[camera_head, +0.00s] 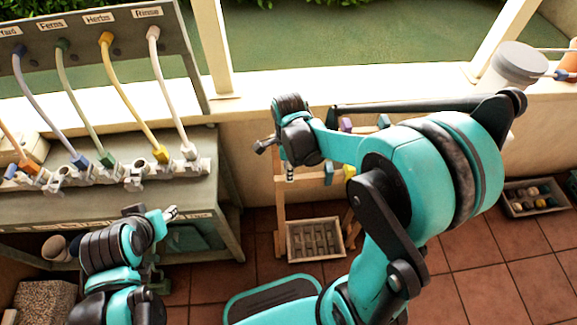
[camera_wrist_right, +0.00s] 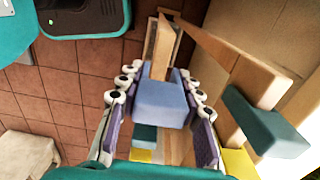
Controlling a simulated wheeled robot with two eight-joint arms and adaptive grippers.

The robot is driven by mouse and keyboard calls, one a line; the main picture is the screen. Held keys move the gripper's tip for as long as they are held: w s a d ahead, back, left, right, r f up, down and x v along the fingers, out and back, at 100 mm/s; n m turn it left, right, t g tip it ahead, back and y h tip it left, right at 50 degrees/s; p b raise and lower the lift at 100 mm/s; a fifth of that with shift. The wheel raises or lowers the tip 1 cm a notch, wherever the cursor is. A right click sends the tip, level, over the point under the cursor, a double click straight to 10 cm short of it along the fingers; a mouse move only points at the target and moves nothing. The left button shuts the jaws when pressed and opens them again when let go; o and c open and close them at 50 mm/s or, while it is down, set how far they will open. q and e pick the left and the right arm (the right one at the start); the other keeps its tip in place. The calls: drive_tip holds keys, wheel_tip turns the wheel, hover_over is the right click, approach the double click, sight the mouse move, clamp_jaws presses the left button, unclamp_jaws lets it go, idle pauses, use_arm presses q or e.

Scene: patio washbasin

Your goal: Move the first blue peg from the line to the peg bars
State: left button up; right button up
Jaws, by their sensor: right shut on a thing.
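In the right wrist view a light blue peg (camera_wrist_right: 160,103) lies between the fingers of my right gripper (camera_wrist_right: 160,98), which is shut on it. A wooden post shows right behind the peg; I cannot tell whether they touch. In the head view my right gripper (camera_head: 276,157) is over the left side of a wooden stand (camera_head: 280,205), and the held peg is hidden there.
A grey bench (camera_head: 225,220) with taps and coloured hoses stands at the left. Another tray (camera_head: 512,206) lies at the right. A teal peg (camera_wrist_right: 265,125) sticks out at the wrist view's right.

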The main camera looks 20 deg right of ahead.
drive_tip(key=shift+f+b, duration=2.1)
drive_tip(key=shift+f, duration=0.8)
drive_tip(key=o, duration=0.9)
wheel_tip(320, 180, up, 8)
drive_tip(key=p, duration=0.6)
drive_tip(key=shift+r+p, duration=0.15)
drive_tip(key=shift+p, duration=0.2)
